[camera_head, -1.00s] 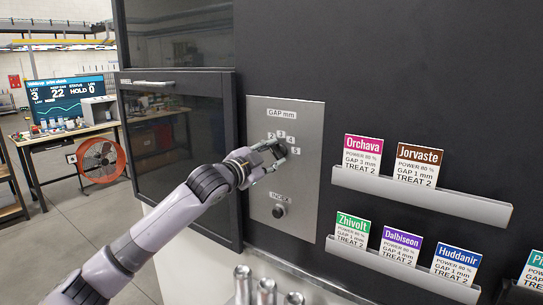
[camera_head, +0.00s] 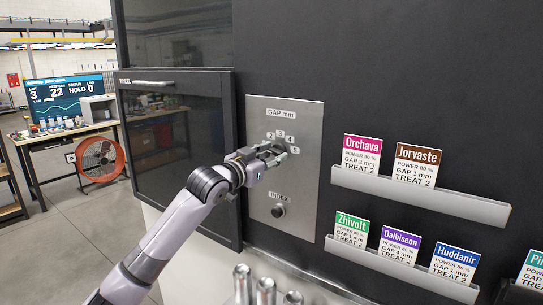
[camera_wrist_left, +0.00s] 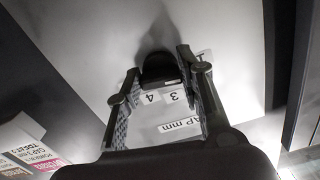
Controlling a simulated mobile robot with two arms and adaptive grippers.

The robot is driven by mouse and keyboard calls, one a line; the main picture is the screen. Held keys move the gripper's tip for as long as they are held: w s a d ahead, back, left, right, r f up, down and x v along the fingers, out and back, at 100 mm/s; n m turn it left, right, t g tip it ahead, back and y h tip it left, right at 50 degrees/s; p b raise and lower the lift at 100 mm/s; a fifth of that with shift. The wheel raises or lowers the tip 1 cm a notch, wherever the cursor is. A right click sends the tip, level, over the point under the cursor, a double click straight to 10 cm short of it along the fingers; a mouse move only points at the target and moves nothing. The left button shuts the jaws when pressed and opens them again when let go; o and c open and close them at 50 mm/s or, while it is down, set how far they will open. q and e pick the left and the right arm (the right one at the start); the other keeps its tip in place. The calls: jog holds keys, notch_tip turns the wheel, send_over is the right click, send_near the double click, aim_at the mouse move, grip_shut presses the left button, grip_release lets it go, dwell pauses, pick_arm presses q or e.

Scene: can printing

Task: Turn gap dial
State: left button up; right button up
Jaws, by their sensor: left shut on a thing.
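The grey GAP mm panel (camera_head: 312,130) is on the dark machine wall in the head view, with number labels in an arc around its dial. My left gripper (camera_head: 274,153) is at the panel, just below the labels, and hides most of the dial there. In the left wrist view the dark gap dial (camera_wrist_left: 158,68) is between the two fingertips, with the labels 3 and 4 beside it. The gripper is shut on the dial. The dial's exact pointing is hidden. My right gripper is not in view.
A smaller INDEX knob (camera_head: 278,211) is lower on the panel. To the right, an upper rack (camera_head: 440,198) and a lower rack (camera_head: 400,268) hold recipe cards. Metal cans (camera_head: 266,290) stand below. A dark glass door (camera_head: 185,150) is on the left.

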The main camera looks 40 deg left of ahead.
pick_arm(q)
jog(key=shift+f, duration=0.25)
jog(key=o, duration=1.2)
jog(key=shift+r, duration=0.15)
jog(key=shift+c, duration=0.2)
jog(key=s, duration=1.2)
jog(key=shift+d, duration=0.2)
